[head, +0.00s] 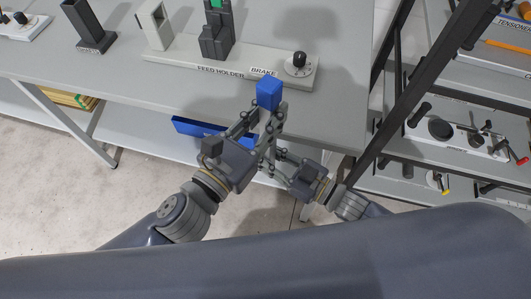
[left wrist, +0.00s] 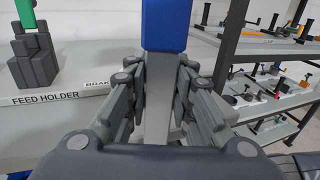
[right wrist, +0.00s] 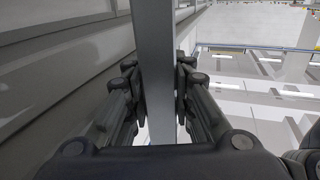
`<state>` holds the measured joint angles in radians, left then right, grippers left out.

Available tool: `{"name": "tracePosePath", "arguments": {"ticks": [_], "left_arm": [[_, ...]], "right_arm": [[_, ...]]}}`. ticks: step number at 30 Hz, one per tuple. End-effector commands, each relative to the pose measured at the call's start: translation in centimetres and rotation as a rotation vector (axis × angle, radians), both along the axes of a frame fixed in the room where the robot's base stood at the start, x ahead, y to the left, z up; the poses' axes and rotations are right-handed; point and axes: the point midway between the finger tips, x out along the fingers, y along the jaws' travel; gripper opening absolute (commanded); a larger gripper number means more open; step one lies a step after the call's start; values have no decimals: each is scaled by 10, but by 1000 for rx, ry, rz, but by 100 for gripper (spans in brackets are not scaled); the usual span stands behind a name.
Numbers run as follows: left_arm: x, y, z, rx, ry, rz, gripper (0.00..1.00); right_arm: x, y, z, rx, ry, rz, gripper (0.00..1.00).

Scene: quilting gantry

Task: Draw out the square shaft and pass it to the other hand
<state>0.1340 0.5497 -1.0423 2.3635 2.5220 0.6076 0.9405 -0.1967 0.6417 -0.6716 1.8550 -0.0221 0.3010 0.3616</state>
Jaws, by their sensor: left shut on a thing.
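The square shaft is a grey metal bar with a blue block (head: 268,93) at its upper end. It stands roughly upright in front of the table's front edge. My left gripper (head: 264,118) is shut on the shaft just below the blue block. In the left wrist view the shaft (left wrist: 158,95) runs between the fingers, with the blue end (left wrist: 166,24) above them. My right gripper (head: 272,160) is lower down, its fingers on both sides of the shaft. In the right wrist view the grey shaft (right wrist: 155,60) passes between these fingers; whether both press on it is unclear.
The feed holder base (head: 225,70) on the table carries a dark stepped block (head: 217,40) with a green top and a brake knob (head: 299,60). A blue bin (head: 213,132) sits below the tabletop. A dark frame post (head: 415,85) and tool shelves stand at the right.

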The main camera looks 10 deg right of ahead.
Motion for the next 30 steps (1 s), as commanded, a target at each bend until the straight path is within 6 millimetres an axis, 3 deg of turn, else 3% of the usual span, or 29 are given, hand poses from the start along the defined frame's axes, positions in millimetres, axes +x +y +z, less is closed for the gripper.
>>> {"name": "tracePosePath", "arguments": {"ticks": [1, 2, 4, 14, 17, 20, 26, 27, 30], "left_arm": [[0, 0, 1, -1, -2, 0, 0], [0, 0, 1, -1, -2, 0, 29], [0, 0, 1, -1, -2, 0, 45], [0, 0, -1, 1, 2, 0, 46], [-4, 4, -11, 7, 31, -4, 46], [-12, 13, -34, 20, 104, -9, 46], [-44, 51, -102, 51, 340, 4, 46], [-29, 60, -116, 103, 279, 40, 46], [-9, 85, -150, 238, 170, 93, 46]], "right_arm": [[0, 0, 0, 0, 0, 1, 0], [0, 0, 1, 1, -1, 1, 0], [0, 0, 1, 1, -1, 1, 0], [0, 0, 1, 1, -1, 1, 0], [0, 0, 1, 1, -1, 1, 0], [0, 0, 1, 1, -1, 1, 0], [0, 0, 1, 1, -1, 1, 0], [0, 0, 1, 1, -1, 1, 0], [0, 0, 1, 1, -1, 1, 0]]}}
